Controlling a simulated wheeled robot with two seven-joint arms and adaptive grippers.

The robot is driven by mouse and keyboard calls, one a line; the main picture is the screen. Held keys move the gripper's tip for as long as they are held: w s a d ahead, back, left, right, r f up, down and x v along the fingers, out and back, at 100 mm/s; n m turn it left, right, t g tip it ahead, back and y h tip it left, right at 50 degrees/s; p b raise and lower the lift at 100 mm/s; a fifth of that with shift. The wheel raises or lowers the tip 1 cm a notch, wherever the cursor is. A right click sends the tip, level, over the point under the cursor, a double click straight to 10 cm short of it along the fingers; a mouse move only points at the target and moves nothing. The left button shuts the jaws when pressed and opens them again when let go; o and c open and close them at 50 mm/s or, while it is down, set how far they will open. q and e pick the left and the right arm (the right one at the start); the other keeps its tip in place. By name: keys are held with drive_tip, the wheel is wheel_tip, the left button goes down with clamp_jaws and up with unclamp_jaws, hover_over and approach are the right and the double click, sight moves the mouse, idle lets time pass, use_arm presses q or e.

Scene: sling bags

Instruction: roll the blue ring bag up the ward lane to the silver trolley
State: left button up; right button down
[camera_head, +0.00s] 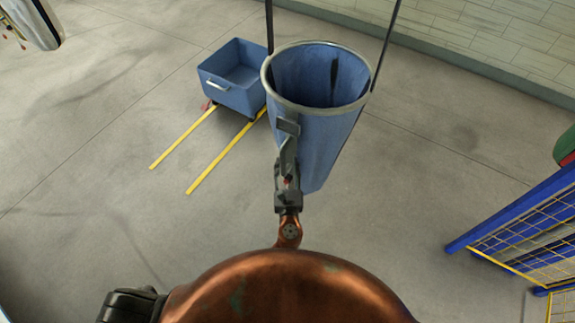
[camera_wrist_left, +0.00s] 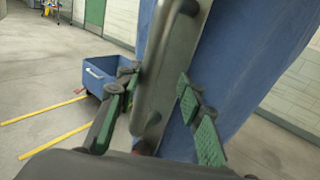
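The blue ring bag (camera_head: 322,125) is a tall blue sack with a silver rim, hanging from dark straps, and its side fills much of the left wrist view (camera_wrist_left: 240,60). A grey upright handle (camera_wrist_left: 165,80) is on its near side. My left gripper (camera_head: 286,160) is at this side. In the left wrist view its green-padded fingers (camera_wrist_left: 158,92) stand spread on either side of the handle, with small gaps near the finger bases; contact at the tips is unclear. My right gripper is not in view. I cannot make out a silver trolley for certain.
A blue wheeled bin (camera_head: 235,78) stands left of the bag, by two yellow floor strips (camera_head: 222,155). A blue rack with yellow mesh (camera_head: 520,240) stands at right. A tiled wall (camera_head: 480,35) runs behind. The left floor is clear.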

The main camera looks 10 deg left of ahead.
use_arm(q)
drive_tip(key=shift+d, duration=0.1)
drive_tip(key=s+d, duration=0.2)
drive_tip(key=s, duration=1)
drive_tip(key=shift+d, duration=0.2)
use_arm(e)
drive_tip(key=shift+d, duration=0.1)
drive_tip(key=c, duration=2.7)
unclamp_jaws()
